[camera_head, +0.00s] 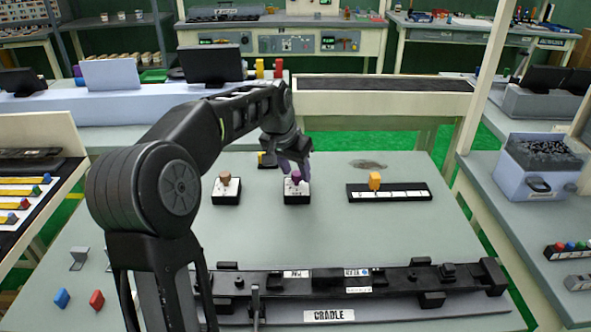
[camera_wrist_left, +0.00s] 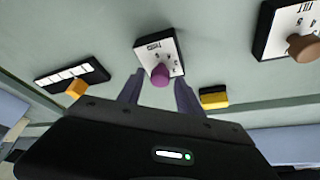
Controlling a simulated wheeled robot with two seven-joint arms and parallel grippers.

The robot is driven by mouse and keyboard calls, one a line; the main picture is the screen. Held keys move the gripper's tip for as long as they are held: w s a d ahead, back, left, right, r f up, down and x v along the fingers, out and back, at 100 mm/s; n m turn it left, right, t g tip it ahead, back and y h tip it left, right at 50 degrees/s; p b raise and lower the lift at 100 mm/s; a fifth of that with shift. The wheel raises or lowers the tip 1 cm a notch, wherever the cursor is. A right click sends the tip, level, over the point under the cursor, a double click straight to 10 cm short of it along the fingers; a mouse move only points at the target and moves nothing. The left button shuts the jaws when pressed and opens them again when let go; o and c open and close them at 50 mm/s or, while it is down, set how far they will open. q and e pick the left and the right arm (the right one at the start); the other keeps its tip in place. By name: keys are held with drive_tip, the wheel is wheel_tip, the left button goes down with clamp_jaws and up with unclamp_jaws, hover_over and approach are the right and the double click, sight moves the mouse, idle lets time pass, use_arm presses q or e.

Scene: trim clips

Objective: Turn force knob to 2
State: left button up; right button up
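A purple knob (camera_head: 296,176) stands on a small black box with a white dial plate in the middle of the table. Its label is too small to read surely. My left gripper (camera_head: 294,164) is over this box from behind. In the left wrist view its two fingers (camera_wrist_left: 158,95) are apart, with the purple knob (camera_wrist_left: 160,75) between or just beyond their tips; contact cannot be told. A brown knob (camera_head: 226,178) on a similar box stands to the left; its plate seems to read TILT in the left wrist view (camera_wrist_left: 303,48). My right gripper is not seen.
An orange slider (camera_head: 375,181) sits on a black strip (camera_head: 420,191) to the right. A small yellow and black block (camera_head: 267,160) is behind. A long black fixture marked CRADLE (camera_head: 390,279) lies along the front. Blue (camera_head: 61,298) and red (camera_head: 97,299) clips lie front left.

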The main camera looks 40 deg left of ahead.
use_arm(q)
drive_tip(key=shift+o, duration=0.3)
drive_tip(key=shift+s+r, duration=0.1)
drive_tip(key=shift+r, duration=0.15)
drive_tip(key=v, duration=0.7)
drive_tip(key=shift+s, duration=0.1)
